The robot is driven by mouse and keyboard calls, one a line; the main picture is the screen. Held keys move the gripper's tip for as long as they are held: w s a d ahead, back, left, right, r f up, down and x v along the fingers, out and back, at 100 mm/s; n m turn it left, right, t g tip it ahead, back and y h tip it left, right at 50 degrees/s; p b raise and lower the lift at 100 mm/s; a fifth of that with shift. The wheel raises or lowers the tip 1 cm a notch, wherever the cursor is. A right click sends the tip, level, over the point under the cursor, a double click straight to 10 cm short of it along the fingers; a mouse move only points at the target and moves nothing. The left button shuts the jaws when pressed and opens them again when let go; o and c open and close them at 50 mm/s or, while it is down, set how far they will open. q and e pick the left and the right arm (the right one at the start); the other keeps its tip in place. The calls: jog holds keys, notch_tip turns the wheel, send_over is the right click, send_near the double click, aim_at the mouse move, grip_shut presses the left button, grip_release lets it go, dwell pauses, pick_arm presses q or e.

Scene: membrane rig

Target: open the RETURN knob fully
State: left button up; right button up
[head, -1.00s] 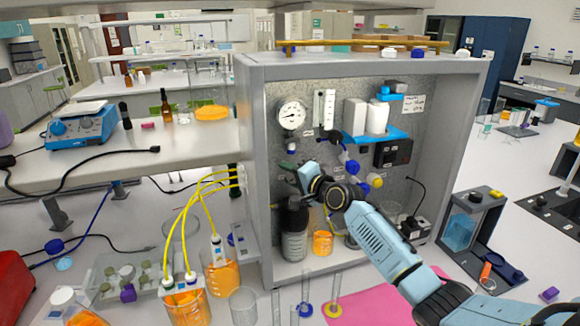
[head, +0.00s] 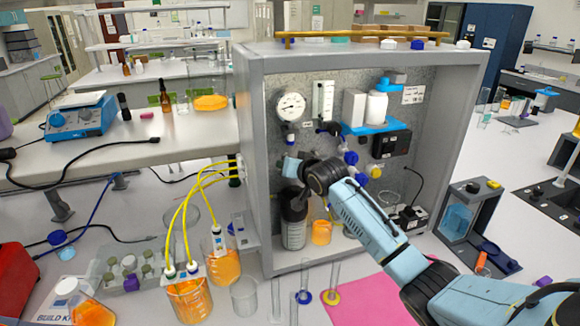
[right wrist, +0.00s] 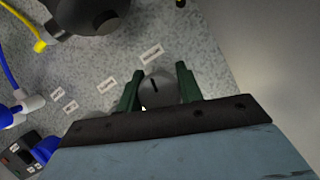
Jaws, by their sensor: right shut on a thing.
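A round grey knob (right wrist: 157,91) with a dark pointer line shows in the right wrist view, on the speckled panel. My right gripper (right wrist: 158,84) has its two green fingers on either side of the knob and is shut on it. A small white label (right wrist: 151,54) sits beside the knob; its text is too small to read surely. In the head view my right gripper (head: 291,167) reaches the left part of the panel (head: 415,140), below the round gauge (head: 291,106), and hides the knob. My left gripper is not in view.
The grey cabinet frame (head: 248,170) closes in the panel on the left. A dark-capped bottle (head: 293,232) and an orange beaker (head: 321,232) stand below my gripper. Blue valve parts (head: 351,158) and a blue shelf (head: 375,128) are to the right.

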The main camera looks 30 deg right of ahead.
jog(key=shift+n+h, duration=0.6)
jog(key=shift+n, duration=0.1)
jog(key=shift+f, duration=0.1)
jog(key=o, duration=1)
jog(key=shift+s, duration=0.15)
jog(key=b+v, duration=0.2)
jog(key=v, duration=1.1)
jog(key=shift+r, duration=0.4)
